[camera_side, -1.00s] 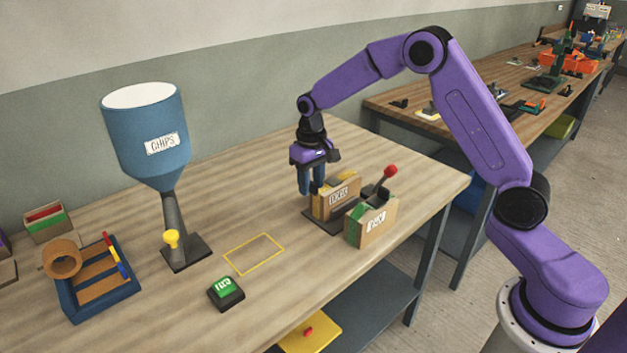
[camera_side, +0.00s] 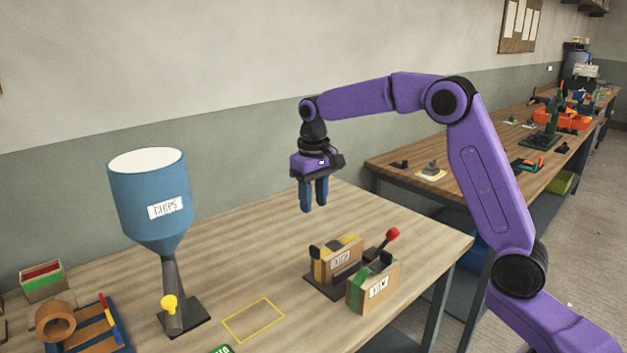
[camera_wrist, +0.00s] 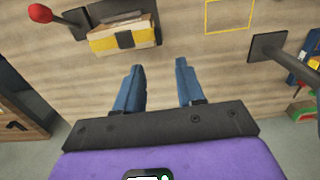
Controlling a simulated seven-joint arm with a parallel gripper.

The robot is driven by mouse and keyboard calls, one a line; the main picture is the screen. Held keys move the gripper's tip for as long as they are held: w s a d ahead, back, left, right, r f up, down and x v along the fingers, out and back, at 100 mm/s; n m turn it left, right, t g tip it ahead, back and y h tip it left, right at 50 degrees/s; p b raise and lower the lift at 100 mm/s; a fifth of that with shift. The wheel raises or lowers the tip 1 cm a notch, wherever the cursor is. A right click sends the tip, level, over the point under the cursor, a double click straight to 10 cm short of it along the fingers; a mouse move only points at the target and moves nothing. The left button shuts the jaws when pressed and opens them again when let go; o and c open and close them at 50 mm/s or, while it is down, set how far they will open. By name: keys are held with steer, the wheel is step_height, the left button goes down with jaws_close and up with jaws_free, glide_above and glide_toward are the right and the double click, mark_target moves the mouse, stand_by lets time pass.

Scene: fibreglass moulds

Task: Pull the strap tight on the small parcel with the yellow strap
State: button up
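The small parcel (camera_side: 345,262) with the yellow strap (camera_side: 350,240) stands on the bench, a white label on its front. A dark piece (camera_side: 314,252) stands at its left end; it shows as a dark square (camera_wrist: 124,40) against the yellow strap in the wrist view. I cannot tell how tight the strap is. My gripper (camera_side: 314,208) is above the parcel and clear of it, pointing down. In the wrist view its blue fingers (camera_wrist: 160,88) are apart with only bench between them.
A green-strapped parcel (camera_side: 368,296) stands in front, with a red-knobbed lever (camera_side: 392,235) behind it. A blue CHIPS hopper (camera_side: 150,205) stands at left. A yellow outline (camera_side: 253,320) marks bare bench. A blue tray (camera_side: 95,335) is at far left.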

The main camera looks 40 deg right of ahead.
steer(key=shift+r, duration=2.25)
